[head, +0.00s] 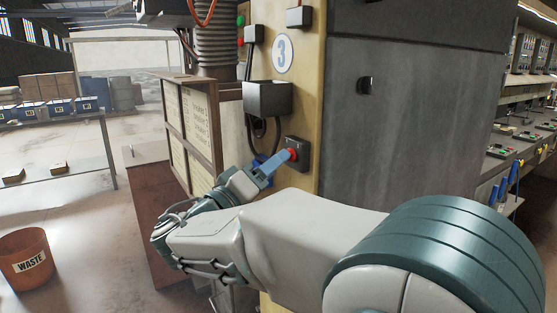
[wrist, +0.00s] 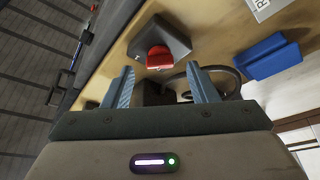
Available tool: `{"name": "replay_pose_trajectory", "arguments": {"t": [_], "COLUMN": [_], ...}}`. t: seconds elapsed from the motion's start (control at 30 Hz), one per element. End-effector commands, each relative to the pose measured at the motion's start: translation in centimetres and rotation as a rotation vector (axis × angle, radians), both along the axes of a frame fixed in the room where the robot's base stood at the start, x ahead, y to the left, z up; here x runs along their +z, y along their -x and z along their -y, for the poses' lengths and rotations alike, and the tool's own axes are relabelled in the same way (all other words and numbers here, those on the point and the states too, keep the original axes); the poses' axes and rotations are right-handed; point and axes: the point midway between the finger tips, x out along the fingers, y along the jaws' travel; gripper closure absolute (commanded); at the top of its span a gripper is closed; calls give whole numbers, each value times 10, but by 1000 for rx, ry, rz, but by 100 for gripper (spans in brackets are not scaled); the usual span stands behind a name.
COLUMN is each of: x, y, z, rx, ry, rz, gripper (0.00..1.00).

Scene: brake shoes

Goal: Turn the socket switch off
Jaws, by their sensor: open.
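The socket switch is a red knob (head: 292,154) on a small dark box (head: 304,150) fixed to the tan panel, below a larger grey box. In the wrist view the red switch (wrist: 159,58) sits on its dark housing (wrist: 174,36), just beyond and between my two fingertips. My gripper (head: 281,158) is at the front of the switch in the head view. In the wrist view my gripper (wrist: 162,76) is open, with nothing between the blue-grey fingers. In the head view the fingers partly cover the switch, and I cannot tell whether they touch it.
A grey box (head: 268,99) with hanging black cables is above the switch. A blue part (wrist: 268,57) is on the panel to the right in the wrist view.

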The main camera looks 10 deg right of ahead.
Motion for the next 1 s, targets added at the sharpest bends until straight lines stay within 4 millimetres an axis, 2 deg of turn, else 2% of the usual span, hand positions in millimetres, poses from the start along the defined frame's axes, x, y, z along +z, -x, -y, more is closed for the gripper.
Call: {"name": "replay_pose_trajectory", "arguments": {"t": [0.2, 0.53, 0.7, 1.0], "x": [6, 7, 7, 7], "y": [-12, -13, -13, -13], "z": [17, 19, 19, 20], "rx": [-1, 0, 0, -1], "ry": [0, 0, 0, 6], "rz": [0, 0, 0, -20], "gripper": [47, 47, 92, 92]}}
